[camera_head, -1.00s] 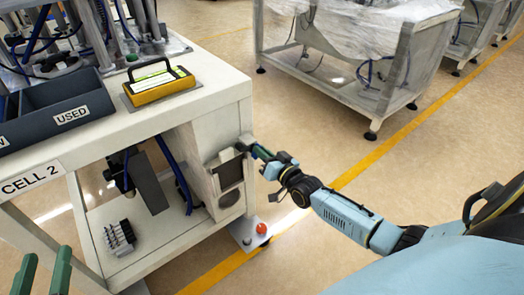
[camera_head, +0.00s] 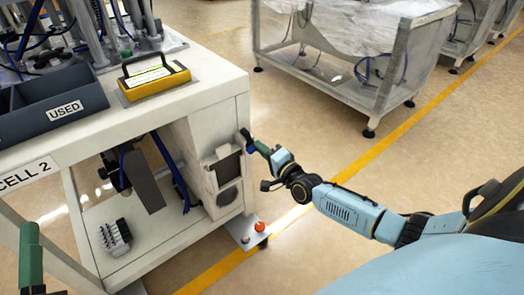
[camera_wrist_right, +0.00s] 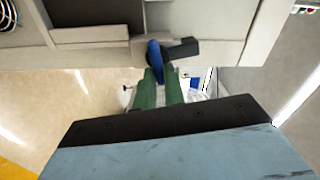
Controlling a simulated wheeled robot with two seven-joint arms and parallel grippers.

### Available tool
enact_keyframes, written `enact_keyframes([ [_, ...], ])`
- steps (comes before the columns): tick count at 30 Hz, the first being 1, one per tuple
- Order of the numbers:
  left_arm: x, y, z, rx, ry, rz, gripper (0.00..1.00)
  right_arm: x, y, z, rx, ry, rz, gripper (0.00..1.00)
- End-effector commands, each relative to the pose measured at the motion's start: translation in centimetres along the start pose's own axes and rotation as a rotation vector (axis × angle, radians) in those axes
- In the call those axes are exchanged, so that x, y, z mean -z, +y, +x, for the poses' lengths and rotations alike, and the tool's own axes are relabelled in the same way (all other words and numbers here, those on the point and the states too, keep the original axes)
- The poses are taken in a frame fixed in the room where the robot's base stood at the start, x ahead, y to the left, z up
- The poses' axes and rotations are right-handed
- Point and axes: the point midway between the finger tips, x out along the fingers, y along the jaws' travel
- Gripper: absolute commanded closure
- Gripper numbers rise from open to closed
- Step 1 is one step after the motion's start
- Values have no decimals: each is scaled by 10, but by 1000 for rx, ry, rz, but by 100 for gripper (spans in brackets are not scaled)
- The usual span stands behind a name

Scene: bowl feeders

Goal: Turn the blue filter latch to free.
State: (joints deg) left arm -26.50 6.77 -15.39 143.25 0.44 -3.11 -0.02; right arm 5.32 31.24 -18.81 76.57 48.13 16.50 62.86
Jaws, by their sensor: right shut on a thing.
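The blue filter latch (camera_wrist_right: 155,58) shows in the right wrist view as a small blue lever beside a dark block (camera_wrist_right: 183,48), at the edge of the white cabinet. My right gripper (camera_wrist_right: 160,80) has its green fingers closed on the blue lever. In the head view the right gripper (camera_head: 257,147) reaches the right side of the cell's cabinet, next to the filter panel (camera_head: 224,168); the fingers largely hide the latch there. My left gripper (camera_head: 30,245) shows only partly at the lower left, with one green finger visible, away from the cabinet's latch.
Floor on the right is open up to a wrapped machine (camera_head: 350,60).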

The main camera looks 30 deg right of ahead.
Motion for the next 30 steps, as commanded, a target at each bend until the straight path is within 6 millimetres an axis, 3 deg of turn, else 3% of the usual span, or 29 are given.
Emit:
enact_keyframes([
  [12,15,2,-2,-4,136,-3,64,0,3,0,-1,-1,199,100],
  [29,17,2,-3,-4,152,-3,64,0,3,0,-1,0,233,100],
  [30,17,2,-3,-4,152,-3,64,0,3,0,-1,0,233,88],
])
